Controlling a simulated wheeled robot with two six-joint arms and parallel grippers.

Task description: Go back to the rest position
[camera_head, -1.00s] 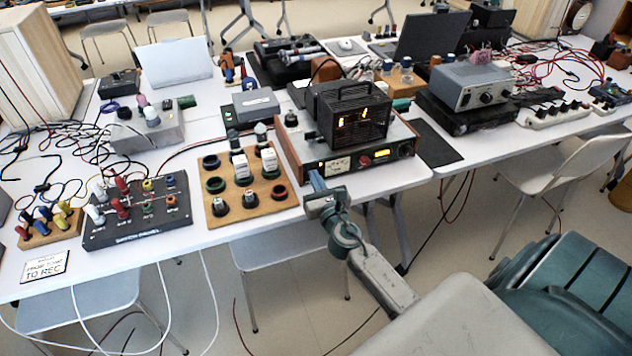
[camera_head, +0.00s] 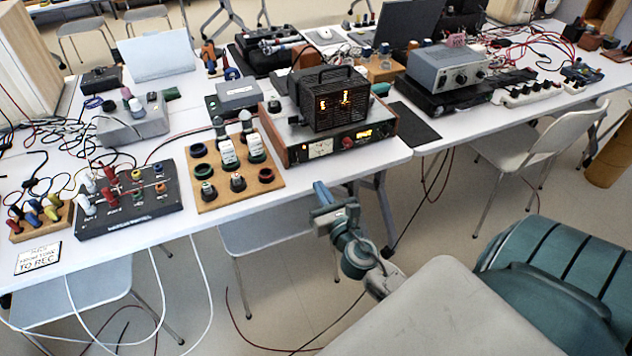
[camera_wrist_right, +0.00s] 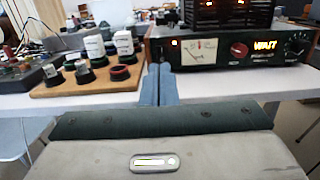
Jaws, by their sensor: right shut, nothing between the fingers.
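My right gripper (camera_head: 323,194) is in front of the table's front edge, below the wood-sided amplifier (camera_head: 350,143). In the right wrist view its two blue fingers (camera_wrist_right: 159,84) are pressed together, with nothing between them. The amplifier with its lit display and meter also shows in that view (camera_wrist_right: 215,50), beyond the fingers and to the right. The gripper is apart from the table and from the things on it. My left gripper does not show in either view.
The white table (camera_head: 215,221) carries a wooden board with round sockets (camera_head: 222,195), a black switch panel (camera_head: 128,219) and a sign (camera_head: 38,257). A white chair (camera_head: 535,150) stands at the right. White cables hang off the front edge. Open floor lies before the table.

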